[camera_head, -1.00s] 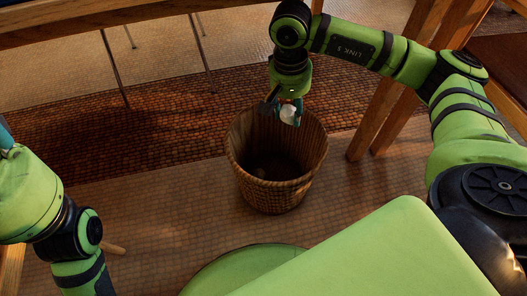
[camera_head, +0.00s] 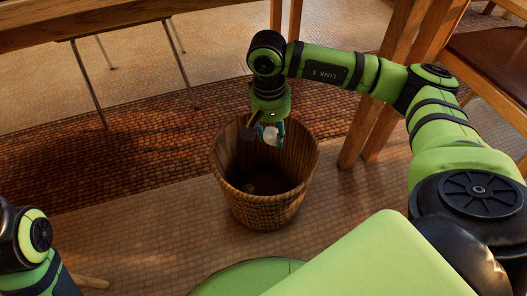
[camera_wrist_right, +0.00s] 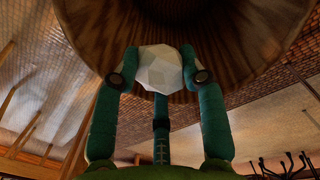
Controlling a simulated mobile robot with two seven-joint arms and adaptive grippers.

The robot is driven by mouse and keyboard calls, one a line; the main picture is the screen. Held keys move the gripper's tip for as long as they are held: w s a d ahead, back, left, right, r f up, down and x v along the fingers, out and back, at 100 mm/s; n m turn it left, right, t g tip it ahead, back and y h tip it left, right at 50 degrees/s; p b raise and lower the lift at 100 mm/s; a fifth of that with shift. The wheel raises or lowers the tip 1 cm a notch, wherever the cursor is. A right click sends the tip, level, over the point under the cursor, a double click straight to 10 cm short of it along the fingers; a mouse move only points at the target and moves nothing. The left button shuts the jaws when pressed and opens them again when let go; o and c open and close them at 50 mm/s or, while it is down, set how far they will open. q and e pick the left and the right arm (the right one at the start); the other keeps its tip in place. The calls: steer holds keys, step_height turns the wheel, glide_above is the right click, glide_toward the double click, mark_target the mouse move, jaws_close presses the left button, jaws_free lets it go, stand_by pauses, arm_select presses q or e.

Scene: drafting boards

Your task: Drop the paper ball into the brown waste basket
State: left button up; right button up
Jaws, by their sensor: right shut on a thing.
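The brown waste basket (camera_head: 265,208) is woven, stands upright on the floor and is open at the top. Something small and dim lies at its bottom; I cannot tell what. My right gripper (camera_head: 268,133) is over the basket's back rim and points down. It is shut on the white, faceted paper ball (camera_head: 271,136). In the right wrist view the paper ball (camera_wrist_right: 160,69) sits between the two fingertips (camera_wrist_right: 160,72), with the basket (camera_wrist_right: 215,35) behind it. My left arm shows at the lower left of the head view, but its gripper is outside the picture.
A wooden table (camera_head: 90,17) runs along the top left, with thin metal legs below it. Wooden legs (camera_head: 385,95) stand right of the basket, with a brown-seated chair (camera_head: 495,62) beyond. The tiled floor (camera_head: 150,220) left of the basket is clear.

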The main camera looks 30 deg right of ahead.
steer(key=o, duration=0.8)
steer(key=shift+c, duration=0.2)
